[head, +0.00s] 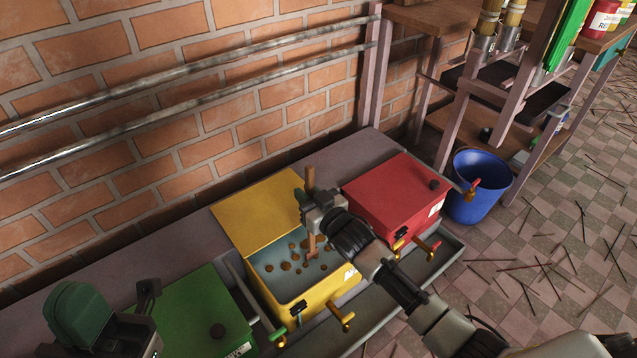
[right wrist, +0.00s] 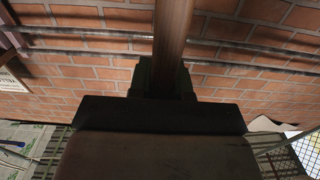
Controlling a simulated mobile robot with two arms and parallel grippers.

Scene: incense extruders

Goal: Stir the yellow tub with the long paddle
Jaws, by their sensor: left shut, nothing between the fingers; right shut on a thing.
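The yellow tub (head: 317,300) stands on the bench with the front part of its top open. Inside is grey-blue liquid (head: 275,282) with several brown lumps. My right gripper (head: 309,206) is above the tub and shut on the wooden paddle (head: 311,178). The paddle is upright, and its lower end reaches down over the open part of the tub; how deep it sits is hard to tell. The paddle (right wrist: 173,35) also shows between the fingers in the right wrist view. My left gripper (head: 148,291) is shut and empty, at the lower left near the green tub.
A green tub (head: 195,305) stands left of the yellow one and a red tub (head: 395,190) right of it, both covered. Taps stick out at the front. A blue bucket (head: 477,188) stands on the floor at the right. Pipes (head: 190,75) run along the brick wall.

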